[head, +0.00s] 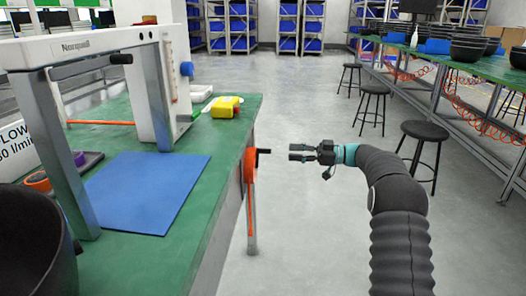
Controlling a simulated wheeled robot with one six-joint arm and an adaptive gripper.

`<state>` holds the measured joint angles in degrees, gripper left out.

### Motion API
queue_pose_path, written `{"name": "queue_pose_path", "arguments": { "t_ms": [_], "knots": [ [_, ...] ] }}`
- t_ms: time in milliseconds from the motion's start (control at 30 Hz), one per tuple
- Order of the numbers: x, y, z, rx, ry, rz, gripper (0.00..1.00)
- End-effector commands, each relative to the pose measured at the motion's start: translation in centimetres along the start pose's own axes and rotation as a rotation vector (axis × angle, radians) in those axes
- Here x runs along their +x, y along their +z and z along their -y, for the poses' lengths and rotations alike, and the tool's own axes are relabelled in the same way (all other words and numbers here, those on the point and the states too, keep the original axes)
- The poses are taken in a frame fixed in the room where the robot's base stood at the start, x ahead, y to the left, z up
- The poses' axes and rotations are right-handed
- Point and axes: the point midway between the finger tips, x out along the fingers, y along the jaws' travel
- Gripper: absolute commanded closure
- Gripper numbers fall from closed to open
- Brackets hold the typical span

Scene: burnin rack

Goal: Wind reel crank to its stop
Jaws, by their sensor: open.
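The orange reel (249,165) is mounted on the right side edge of the green bench and shows nearly edge-on. Its dark crank handle (264,151) sticks out to the right from near the reel's top. My gripper (291,152) is at about the same height, to the right of the crank handle. Its fingers point left toward the handle, and a small gap shows between them. The gripper is open and empty. The reel's far face and any stop on it are hidden from this view.
The green bench (220,185) holds a white arch-shaped frame (100,42), a blue mat (150,185), a yellow object (226,107) and a dark bin (30,245). Black stools (426,131) stand by the right-hand bench. The grey floor between is clear.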

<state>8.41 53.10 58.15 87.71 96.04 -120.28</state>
Motion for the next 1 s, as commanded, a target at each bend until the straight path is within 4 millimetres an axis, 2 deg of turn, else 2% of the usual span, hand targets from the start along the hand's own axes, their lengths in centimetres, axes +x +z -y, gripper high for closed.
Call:
{"name": "queue_pose_path", "arguments": {
  "t_ms": [33, 300, 500, 700, 967, 1000],
  "knots": [
    [1.1, -0.1, 0.1, 0.001, -0.004, 0.0, 0.57],
    [6.1, 0.0, 0.1, 0.001, -0.002, 0.0, 0.57],
    [8.6, 0.0, 0.0, 0.002, -0.001, 0.001, 0.57],
    [9.7, 0.1, 0.1, 0.002, -0.001, 0.001, 0.57],
    [9.7, 0.1, 0.0, 0.002, 0.0, 0.001, 0.57],
    [9.7, 0.1, 0.0, 0.002, 0.0, 0.001, 0.65]
  ]
}}
